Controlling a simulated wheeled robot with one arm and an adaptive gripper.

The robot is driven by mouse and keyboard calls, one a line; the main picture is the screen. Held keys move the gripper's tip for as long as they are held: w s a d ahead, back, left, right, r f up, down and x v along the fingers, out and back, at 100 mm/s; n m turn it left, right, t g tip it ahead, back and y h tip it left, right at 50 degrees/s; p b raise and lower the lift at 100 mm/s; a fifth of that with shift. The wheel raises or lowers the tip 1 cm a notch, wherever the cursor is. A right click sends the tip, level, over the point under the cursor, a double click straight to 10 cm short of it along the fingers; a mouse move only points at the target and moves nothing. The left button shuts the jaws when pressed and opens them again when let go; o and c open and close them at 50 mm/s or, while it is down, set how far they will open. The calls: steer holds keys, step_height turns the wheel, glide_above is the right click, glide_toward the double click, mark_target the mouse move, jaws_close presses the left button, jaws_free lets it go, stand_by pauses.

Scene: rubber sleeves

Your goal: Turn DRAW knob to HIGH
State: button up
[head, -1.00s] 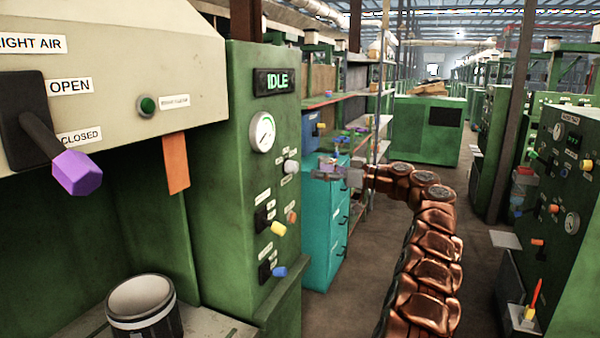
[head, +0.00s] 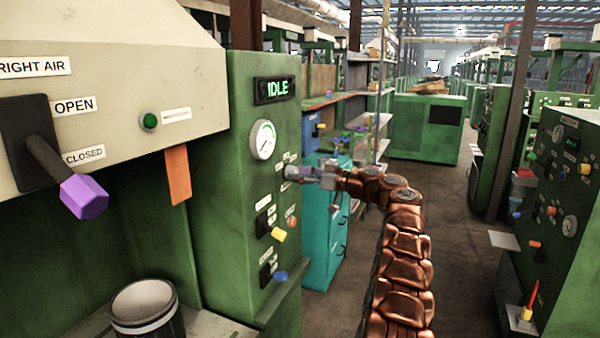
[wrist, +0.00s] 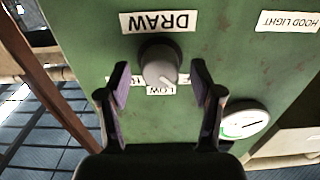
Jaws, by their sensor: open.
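In the wrist view, which shows the panel upside down, the grey DRAW knob (wrist: 158,62) sits on the green panel by the DRAW label (wrist: 160,22). A LOW label (wrist: 161,90) is on the knob's opposite side, and another label left of it is mostly hidden by a finger. No HIGH label can be read. My gripper (wrist: 160,70) is open, with one finger on each side of the knob and visible gaps between.
A purple-ended lever (head: 83,197) is at left. A teal cabinet (head: 320,225) stands behind my arm.

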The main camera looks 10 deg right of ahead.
steer(key=shift+c, duration=0.2)
steer(key=c, duration=1.1)
